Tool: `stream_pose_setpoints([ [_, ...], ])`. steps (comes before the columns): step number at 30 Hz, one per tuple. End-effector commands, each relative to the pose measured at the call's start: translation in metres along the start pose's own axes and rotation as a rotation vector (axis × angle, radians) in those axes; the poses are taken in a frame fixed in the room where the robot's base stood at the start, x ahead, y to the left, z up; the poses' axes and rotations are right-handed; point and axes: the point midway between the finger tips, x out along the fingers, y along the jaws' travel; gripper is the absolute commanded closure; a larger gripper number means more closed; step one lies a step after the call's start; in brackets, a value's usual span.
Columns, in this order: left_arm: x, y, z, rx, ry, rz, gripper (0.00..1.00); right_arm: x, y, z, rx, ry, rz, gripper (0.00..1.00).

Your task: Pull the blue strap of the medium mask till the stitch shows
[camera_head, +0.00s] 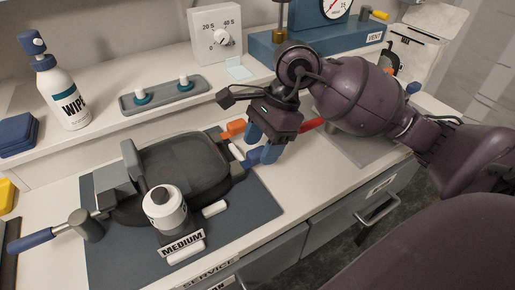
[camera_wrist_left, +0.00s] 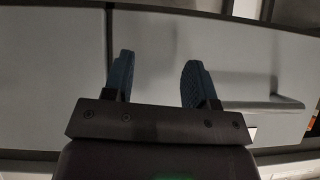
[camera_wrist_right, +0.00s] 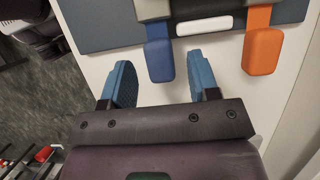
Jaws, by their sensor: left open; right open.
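The dark mask (camera_head: 180,170) lies on a blue-grey mat (camera_head: 262,205), behind a block labelled MEDIUM (camera_head: 182,246). Its blue strap (camera_wrist_right: 159,55) sticks out past the mat edge in the right wrist view, beside an orange strap (camera_wrist_right: 262,50). No stitch can be made out on the blue strap. My right gripper (camera_wrist_right: 163,80) is open and empty, with the blue strap's end just ahead of the gap between its fingers. In the head view the right gripper (camera_head: 262,143) partly hides the straps. My left gripper (camera_wrist_left: 155,80) is open and empty, facing a grey drawer front.
A white bar (camera_wrist_right: 205,26) lies between the straps. A white cylinder (camera_head: 165,205) stands at the mask's front. A blue-handled tool (camera_head: 45,238) is at left. A wipe bottle (camera_head: 62,95) and a two-peg tray (camera_head: 165,95) stand on the shelf behind. A drawer handle (camera_wrist_left: 262,104) is near my left gripper.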

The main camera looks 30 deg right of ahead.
Motion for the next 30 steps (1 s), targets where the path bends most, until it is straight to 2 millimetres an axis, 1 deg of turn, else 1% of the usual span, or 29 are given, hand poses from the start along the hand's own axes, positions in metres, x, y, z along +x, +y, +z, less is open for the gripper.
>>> stream_pose_setpoints([
  [1,0.001,0.000,-0.001,0.000,0.003,0.000,0.48,0.006,0.000,0.000,0.001,0.000,0.002,0.45],
  [5,0.003,0.000,-0.005,0.002,0.011,0.001,0.48,0.013,0.000,0.000,0.000,-0.001,0.000,0.45],
  [14,0.004,-0.001,-0.004,0.005,0.009,0.001,0.48,0.014,0.000,0.000,0.000,0.000,-0.002,0.45],
  [15,0.004,-0.001,-0.003,0.006,0.007,0.001,0.48,0.014,0.000,0.000,0.000,0.000,-0.002,0.46],
  [25,0.000,-0.003,0.006,0.010,-0.011,-0.001,0.48,0.014,0.000,0.000,0.000,0.000,-0.001,0.97],
  [26,0.000,-0.003,0.006,0.010,-0.012,-0.001,0.48,0.014,0.000,0.000,0.000,0.000,-0.001,1.00],
  [30,0.000,-0.003,0.007,0.009,-0.013,-0.001,0.48,0.014,0.000,0.000,0.000,0.000,-0.001,1.00],
])
